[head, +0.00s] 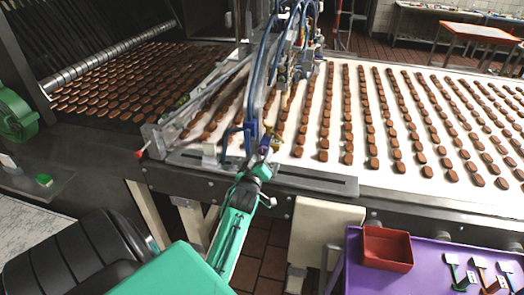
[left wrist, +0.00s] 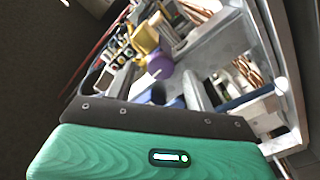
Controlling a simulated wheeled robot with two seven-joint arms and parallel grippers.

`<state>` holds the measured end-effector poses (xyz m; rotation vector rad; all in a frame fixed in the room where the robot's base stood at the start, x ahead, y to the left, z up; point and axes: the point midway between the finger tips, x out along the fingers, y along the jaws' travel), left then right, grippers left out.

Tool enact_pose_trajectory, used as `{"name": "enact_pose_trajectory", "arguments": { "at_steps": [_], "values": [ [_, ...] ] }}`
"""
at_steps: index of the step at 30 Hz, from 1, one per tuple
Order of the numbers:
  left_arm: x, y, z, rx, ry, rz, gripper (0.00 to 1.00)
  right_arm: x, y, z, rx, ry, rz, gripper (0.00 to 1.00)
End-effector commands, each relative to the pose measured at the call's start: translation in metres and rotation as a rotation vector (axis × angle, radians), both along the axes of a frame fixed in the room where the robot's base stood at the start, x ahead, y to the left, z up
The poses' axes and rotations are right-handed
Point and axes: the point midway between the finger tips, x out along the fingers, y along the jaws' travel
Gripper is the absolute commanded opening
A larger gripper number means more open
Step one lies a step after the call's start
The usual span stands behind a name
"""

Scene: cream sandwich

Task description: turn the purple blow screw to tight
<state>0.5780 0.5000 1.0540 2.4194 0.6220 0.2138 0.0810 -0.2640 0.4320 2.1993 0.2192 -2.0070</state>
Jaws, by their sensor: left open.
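The purple blow screw (left wrist: 160,65) shows in the left wrist view as a rounded purple knob beside yellow and pale metal parts. My left gripper (left wrist: 158,88) is open, with one finger to each side of the knob in that picture. I cannot tell whether a finger touches it. In the head view my left gripper (head: 266,148) is at the near edge of the conveyor, by the machine's blue hoses. The screw cannot be made out clearly there. My right gripper is not in view.
A white conveyor belt (head: 385,185) carries rows of brown bars behind and right of the gripper. Blue hoses (head: 260,75) and metal fittings crowd close above it. A purple table (head: 420,280) with a red tray (head: 387,265) stands at the lower right.

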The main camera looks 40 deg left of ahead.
Motion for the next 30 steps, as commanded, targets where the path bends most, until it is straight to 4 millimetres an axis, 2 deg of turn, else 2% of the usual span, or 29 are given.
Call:
{"name": "enact_pose_trajectory", "arguments": {
  "at_steps": [6,16,17,23,30],
  "values": [
    [0.016,0.009,0.0,-0.002,0.001,0.0,0.54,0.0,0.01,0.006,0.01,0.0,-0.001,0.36],
    [0.019,0.01,-0.001,-0.002,0.001,0.0,0.54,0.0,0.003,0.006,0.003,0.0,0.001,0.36],
    [0.019,0.01,-0.001,-0.002,0.001,0.0,0.5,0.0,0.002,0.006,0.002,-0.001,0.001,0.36],
    [0.019,0.01,-0.001,-0.002,0.001,0.0,0.11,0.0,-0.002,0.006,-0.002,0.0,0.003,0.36],
    [0.019,0.01,-0.001,0.011,0.008,0.0,0.09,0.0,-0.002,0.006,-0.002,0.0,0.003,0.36]
  ]
}}
